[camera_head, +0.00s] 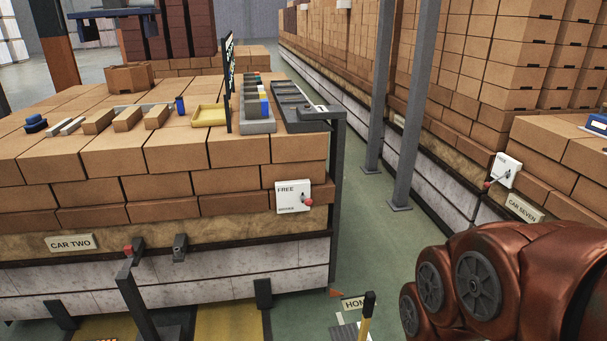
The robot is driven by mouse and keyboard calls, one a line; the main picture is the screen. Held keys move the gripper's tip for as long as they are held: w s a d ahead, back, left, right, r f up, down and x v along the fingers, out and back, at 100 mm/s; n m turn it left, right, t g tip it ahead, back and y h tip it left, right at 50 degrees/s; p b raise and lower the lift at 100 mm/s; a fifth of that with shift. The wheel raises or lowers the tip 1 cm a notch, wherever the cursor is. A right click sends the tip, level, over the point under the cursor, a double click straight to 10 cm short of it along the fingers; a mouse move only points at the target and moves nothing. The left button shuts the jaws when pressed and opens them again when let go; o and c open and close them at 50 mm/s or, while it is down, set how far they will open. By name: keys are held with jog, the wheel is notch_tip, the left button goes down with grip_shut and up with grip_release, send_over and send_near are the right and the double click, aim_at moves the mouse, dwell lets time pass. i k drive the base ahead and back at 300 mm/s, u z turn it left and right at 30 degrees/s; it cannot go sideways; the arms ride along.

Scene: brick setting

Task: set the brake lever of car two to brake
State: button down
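Car two is a cart stacked with brown bricks, marked by the CAR TWO sign (72,242) on its near side. A white plate (290,197) is fixed near the right end of that side. FREE is printed at its upper left; a smaller line below is too small to read. A lever with a red knob (307,201) sticks out at the plate's right edge; I cannot tell its exact setting. My copper-coloured arm fills the lower right, apart from the plate. My gripper is out of view.
Grey posts (376,85) rise between the cars. A grey stand (135,300) and a yellow-handled thing (364,322) are in front. Green floor (385,250) is free right of car two.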

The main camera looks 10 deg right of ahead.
aim_at(309, 202)
jog(key=i, duration=1.5)
jog(key=u, duration=1.4)
